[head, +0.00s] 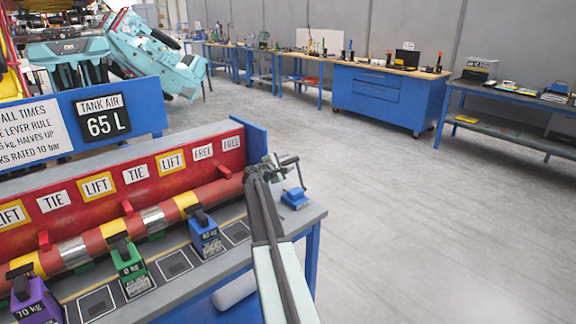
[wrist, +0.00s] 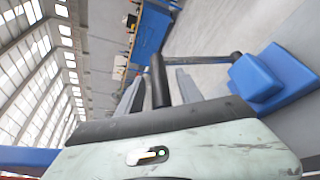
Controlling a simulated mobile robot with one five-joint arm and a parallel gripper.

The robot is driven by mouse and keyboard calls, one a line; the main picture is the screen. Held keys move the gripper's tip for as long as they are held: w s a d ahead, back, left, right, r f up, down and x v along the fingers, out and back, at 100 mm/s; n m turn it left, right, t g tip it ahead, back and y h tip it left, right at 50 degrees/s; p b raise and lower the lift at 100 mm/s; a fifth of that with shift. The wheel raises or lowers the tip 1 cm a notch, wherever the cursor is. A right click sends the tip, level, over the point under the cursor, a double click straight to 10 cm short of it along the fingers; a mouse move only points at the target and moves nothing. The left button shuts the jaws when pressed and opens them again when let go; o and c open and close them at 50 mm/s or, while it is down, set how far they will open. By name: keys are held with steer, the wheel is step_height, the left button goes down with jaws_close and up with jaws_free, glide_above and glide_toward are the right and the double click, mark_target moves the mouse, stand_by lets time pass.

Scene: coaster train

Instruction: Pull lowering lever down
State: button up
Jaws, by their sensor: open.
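A blue block-shaped base (head: 295,199) stands at the right end of the bench, and a lever (head: 290,160) with a thin bar rises above it. In the wrist view the blue base (wrist: 272,75) is at the right. The lever's dark grip (wrist: 160,80) stands out near the middle, joined by a thin bar to a dark pivot by the base. My gripper (head: 272,165) is at the lever in the head view. In the wrist view my gripper (wrist: 157,88) is open, with the grip showing between its fingers. Whether they touch it is unclear.
The bench carries a red pipe rack (head: 100,205) with LIFT, TIE and FREE labels. Blue (head: 205,235), green (head: 130,268) and purple (head: 38,302) weights stand in front. Open floor (head: 430,220) lies to the right; workbenches (head: 385,95) line the wall.

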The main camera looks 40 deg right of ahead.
steer(key=shift+c, duration=0.3)
jaws_close()
stand_by(1.1)
